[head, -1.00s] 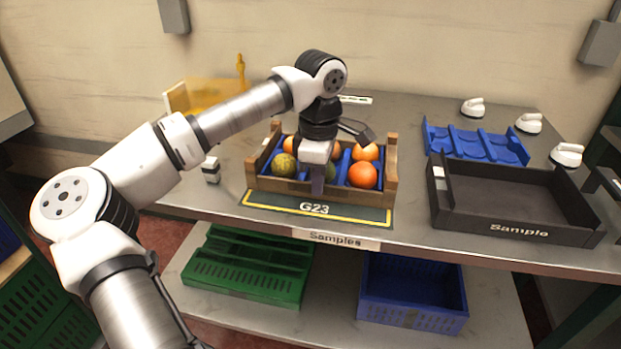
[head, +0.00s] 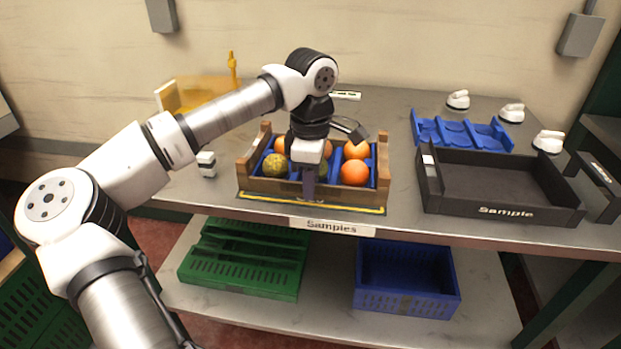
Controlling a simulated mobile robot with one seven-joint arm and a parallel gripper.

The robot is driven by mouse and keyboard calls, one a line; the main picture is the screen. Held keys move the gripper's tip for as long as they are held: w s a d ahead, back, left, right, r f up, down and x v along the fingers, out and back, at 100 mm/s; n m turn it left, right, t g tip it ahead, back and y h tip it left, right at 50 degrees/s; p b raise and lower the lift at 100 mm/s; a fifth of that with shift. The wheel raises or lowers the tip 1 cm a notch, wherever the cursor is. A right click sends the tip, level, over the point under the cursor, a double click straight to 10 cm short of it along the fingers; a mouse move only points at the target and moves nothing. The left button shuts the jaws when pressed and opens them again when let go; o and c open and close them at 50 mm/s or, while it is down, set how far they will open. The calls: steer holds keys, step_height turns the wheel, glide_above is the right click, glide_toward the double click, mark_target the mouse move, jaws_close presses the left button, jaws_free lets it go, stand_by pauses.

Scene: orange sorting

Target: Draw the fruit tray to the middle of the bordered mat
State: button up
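The fruit tray (head: 350,194) is a wooden crate with a blue divided insert, holding several oranges (head: 354,173) and a speckled yellow-green fruit (head: 274,167). It stands near the table's front edge over the bordered mat (head: 345,207), hiding most of it. Only a thin front strip of the mat with its yellow border shows before the tray. My gripper (head: 309,184) points down at the middle of the tray's front wall, one finger in front of the wall. The other finger is hidden, but the tray has moved with the gripper, so it appears shut on the wall.
A black tray marked "Sample" (head: 505,211) stands to the right, a blue rack (head: 460,133) behind it. A small white and black block (head: 206,164) sits to the left. A yellow holder (head: 180,97) is at the back left. Green and blue crates fill the lower shelf.

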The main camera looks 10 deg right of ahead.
step_height(320, 180, up, 14)
stand_by(0.7)
steer(key=shift+f, duration=0.1)
